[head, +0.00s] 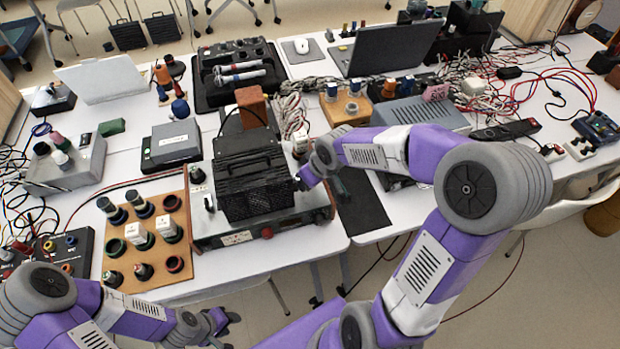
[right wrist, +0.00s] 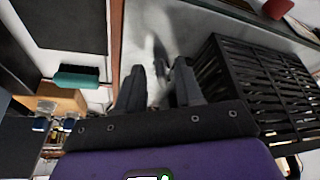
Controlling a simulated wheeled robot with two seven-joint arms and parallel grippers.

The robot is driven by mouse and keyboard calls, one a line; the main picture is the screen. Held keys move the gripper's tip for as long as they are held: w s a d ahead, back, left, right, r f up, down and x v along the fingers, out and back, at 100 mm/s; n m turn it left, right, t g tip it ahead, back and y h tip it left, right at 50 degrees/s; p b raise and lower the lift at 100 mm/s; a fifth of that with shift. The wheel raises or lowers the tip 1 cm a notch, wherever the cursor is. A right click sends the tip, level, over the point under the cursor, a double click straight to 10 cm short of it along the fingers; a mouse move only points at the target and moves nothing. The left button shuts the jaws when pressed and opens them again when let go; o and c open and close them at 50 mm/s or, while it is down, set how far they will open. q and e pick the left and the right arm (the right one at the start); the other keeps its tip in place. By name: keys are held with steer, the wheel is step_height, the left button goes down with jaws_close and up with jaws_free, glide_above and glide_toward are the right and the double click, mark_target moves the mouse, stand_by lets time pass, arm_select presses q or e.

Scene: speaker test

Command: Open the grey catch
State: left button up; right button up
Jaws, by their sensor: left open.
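A black slatted box (head: 252,178) stands on a grey base unit (head: 215,238) with a red knob on its front. The slatted box also shows at the right of the right wrist view (right wrist: 262,88). I cannot clearly pick out the grey catch in either view. My right gripper (right wrist: 160,82) has its two fingers apart, with nothing held between them, over a pale grey surface beside the slatted box. In the head view it is at the box's right side, partly hidden by my arm. My left gripper (head: 230,320) is open and empty, low in front of the table.
A wooden board (head: 125,270) with several cups and plugs lies left of the base unit. A laptop (head: 392,48), a grey ribbed case (head: 420,115) and tangled cables crowd the right table. A green-backed brush-like block (right wrist: 78,77) shows in the right wrist view.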

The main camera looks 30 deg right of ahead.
steer(key=p+v, duration=0.3)
steer(key=v, duration=0.4)
steer(key=shift+r, duration=0.25)
steer(key=shift+s+f, duration=0.1)
steer(key=shift+s, duration=0.1)
